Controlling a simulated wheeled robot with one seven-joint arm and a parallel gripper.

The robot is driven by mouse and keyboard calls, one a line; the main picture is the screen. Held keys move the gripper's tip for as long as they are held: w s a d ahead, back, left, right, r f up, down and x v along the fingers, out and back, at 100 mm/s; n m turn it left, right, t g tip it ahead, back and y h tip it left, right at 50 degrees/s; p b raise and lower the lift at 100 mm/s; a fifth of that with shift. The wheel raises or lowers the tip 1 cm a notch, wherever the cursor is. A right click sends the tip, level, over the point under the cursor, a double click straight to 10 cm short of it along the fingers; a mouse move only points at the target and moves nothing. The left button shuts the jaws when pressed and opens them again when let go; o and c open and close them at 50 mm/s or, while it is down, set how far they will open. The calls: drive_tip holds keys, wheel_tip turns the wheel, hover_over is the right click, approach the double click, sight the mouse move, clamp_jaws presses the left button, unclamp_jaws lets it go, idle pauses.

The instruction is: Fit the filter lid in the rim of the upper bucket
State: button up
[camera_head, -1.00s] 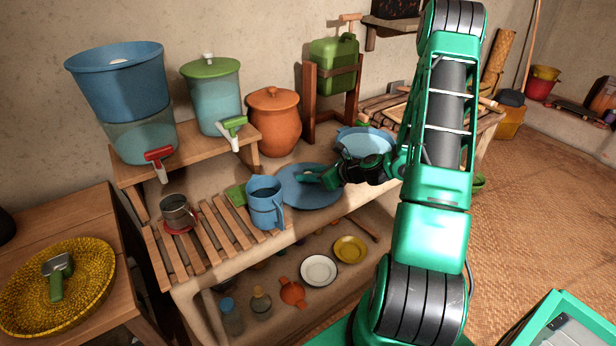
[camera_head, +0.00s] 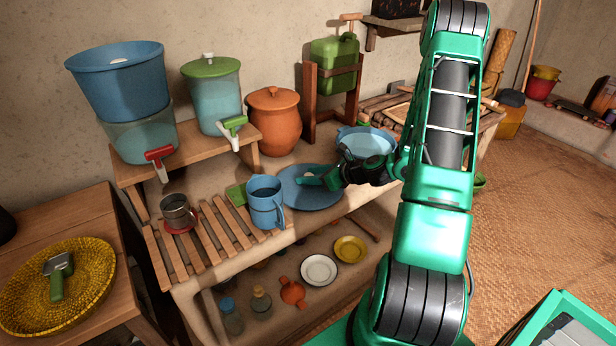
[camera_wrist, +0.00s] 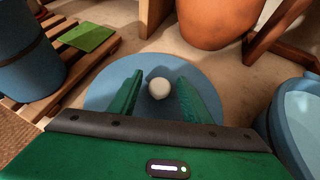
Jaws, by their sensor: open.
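The filter lid (camera_head: 312,197) is a flat blue disc lying on the counter, right of the blue jug. Its pale round knob (camera_wrist: 159,88) shows in the wrist view. My gripper (camera_head: 308,178) is over the lid; in the wrist view its open fingers (camera_wrist: 160,92) stand on either side of the knob. I cannot tell whether they touch it. The upper bucket (camera_head: 120,85) is blue and stands on a clear lower bucket (camera_head: 142,138) with a red tap, on the raised wooden shelf at the left. A small pale spot shows inside its open top.
A blue jug (camera_head: 265,202) and a metal mug (camera_head: 177,212) stand on the slatted rack. A blue basin (camera_head: 365,143) is right of the lid. An orange clay pot (camera_head: 273,122) and a green-lidded dispenser (camera_head: 212,97) stand behind.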

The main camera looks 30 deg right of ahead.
drive_tip(key=v, duration=1.1)
drive_tip(key=shift+s+a, duration=0.1)
drive_tip(key=shift+a, duration=0.1)
drive_tip(key=s+a+r+n+g, duration=0.2)
drive_tip(key=s+a+n+g, duration=0.55)
drive_tip(key=n, duration=0.55)
drive_tip(key=s+r+n+g+h, duration=0.2)
drive_tip(key=s+r+n, duration=0.4)
drive_tip(key=s, duration=0.3)
drive_tip(key=s+r+n+g+h, duration=0.2)
drive_tip(key=s+r+n, duration=0.4)
drive_tip(key=s, duration=0.4)
drive_tip(key=shift+a, duration=0.15)
drive_tip(key=shift+c, duration=0.6)
